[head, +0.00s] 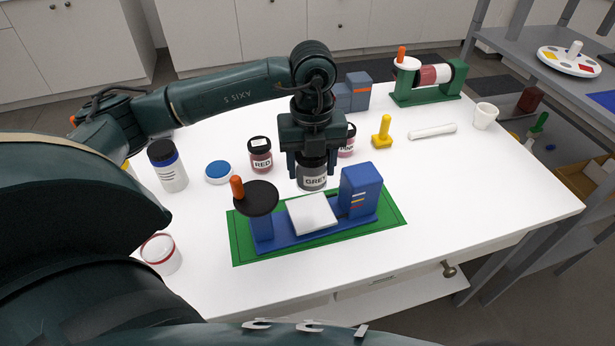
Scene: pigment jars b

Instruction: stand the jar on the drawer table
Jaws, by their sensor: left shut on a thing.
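My left gripper (312,158) points straight down and is shut on a dark-lidded jar (312,183) labelled GREY. The jar is upright, behind the blue device with the white plate. I cannot tell whether its base touches the white drawer table (480,200) or hangs just above it. The gripper hides the upper part of the jar. The table has a drawer with a round knob at its front edge. My right gripper is not in view.
A RED jar (260,154) and another red jar (347,141) stand close to the gripper. The blue device (361,190) sits on a green mat (393,222). A yellow stamp (382,131), white rod (432,131) and cup (484,116) lie rightward. The table's right front is clear.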

